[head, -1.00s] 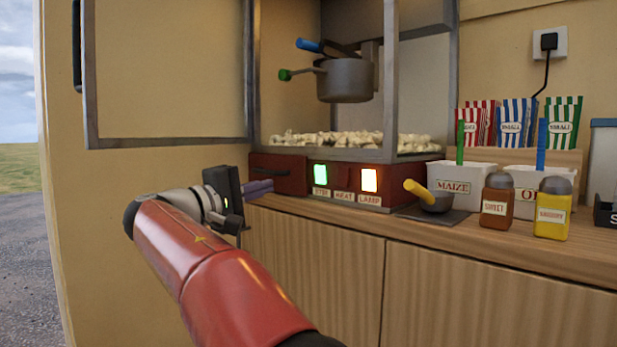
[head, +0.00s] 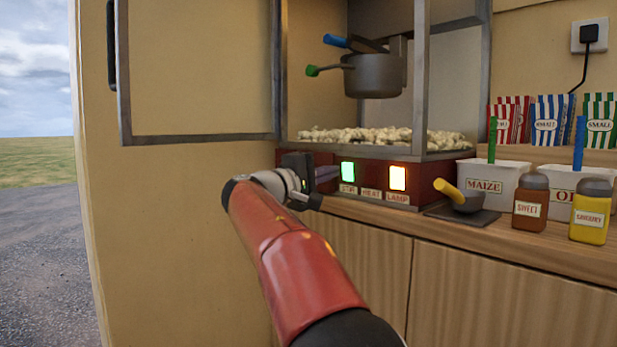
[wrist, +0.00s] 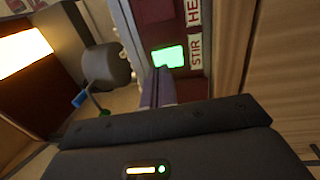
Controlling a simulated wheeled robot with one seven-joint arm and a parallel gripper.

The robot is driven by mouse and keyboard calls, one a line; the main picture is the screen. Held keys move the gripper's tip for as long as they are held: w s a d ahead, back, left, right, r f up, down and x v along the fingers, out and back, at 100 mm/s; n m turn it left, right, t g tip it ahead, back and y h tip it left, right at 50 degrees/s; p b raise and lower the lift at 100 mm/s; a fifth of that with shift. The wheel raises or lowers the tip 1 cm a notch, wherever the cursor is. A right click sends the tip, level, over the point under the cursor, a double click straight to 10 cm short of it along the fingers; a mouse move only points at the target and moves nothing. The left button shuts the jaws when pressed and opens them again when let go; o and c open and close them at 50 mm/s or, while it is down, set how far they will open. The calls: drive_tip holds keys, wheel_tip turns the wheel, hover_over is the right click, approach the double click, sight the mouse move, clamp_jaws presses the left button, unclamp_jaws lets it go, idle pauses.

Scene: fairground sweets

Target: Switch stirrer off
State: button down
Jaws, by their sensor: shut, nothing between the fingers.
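The stirrer switch (head: 348,172), above the STIR label (head: 348,189), glows green on the red front panel of the popcorn machine. It also shows lit green in the wrist view (wrist: 168,57), just beyond my fingertips. My gripper (head: 331,174) is shut and empty, its purple-grey fingers just left of the green switch in the head view. In the wrist view the shut fingers (wrist: 155,76) point at the switch's lower edge. I cannot tell whether they touch it. The pot (head: 375,76) hangs inside the machine above popcorn.
The HEAT switch between is dark; the LAMP switch (head: 397,178) glows warm white. A scoop (head: 466,201) with a yellow handle, a MAIZE tub (head: 488,185) and bottles stand to the right.

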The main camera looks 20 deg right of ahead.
sight(347, 166)
drive_tip(key=shift+x, duration=1.6)
drive_tip(key=shift+d+r+p, duration=0.15)
drive_tip(key=shift+r+p, duration=0.05)
drive_tip(key=shift+p, duration=0.15)
drive_tip(key=shift+f, duration=0.1)
